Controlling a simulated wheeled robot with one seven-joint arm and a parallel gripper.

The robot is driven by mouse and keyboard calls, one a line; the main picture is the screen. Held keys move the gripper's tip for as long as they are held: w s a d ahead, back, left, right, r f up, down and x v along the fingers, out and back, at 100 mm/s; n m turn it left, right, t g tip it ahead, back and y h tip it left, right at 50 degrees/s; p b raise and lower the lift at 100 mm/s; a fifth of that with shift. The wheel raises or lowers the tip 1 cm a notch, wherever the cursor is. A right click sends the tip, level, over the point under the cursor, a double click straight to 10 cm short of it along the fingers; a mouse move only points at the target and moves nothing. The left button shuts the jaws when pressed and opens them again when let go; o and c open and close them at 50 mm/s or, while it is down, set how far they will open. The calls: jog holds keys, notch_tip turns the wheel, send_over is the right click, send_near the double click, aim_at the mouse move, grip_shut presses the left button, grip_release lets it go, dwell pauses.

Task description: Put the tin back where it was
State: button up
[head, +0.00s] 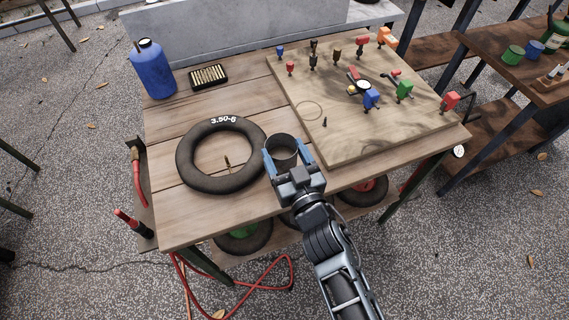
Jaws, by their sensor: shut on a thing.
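A dark grey, open-topped tin (283,146) is upright between the fingers of my gripper (284,158). The gripper is shut on it, with a blue finger on each side. The tin is over the wooden cart top (178,116), right of the black tyre (186,152) marked 3.50-6 and left of the plywood board's near-left edge. I cannot tell whether its base touches the wood. A thin ring outline (309,111) is drawn on the board (345,140), up and to the right of the tin.
Several coloured fittings stand on the board, with a small dark peg (324,122) near the ring outline. A brass piece (227,165) is inside the tyre. A blue bottle (152,69) and a cartridge-like box (208,76) stand at the back left.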

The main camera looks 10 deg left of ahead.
aim_at(287, 169)
jog(key=shift+f+b, duration=1.55)
jog(key=shift+f, duration=0.6)
jog(key=shift+r, duration=0.1)
jog(key=o, duration=1.4)
jog(key=shift+r, duration=0.1)
jog(key=p+v, duration=0.1)
jog(key=v, duration=1.1)
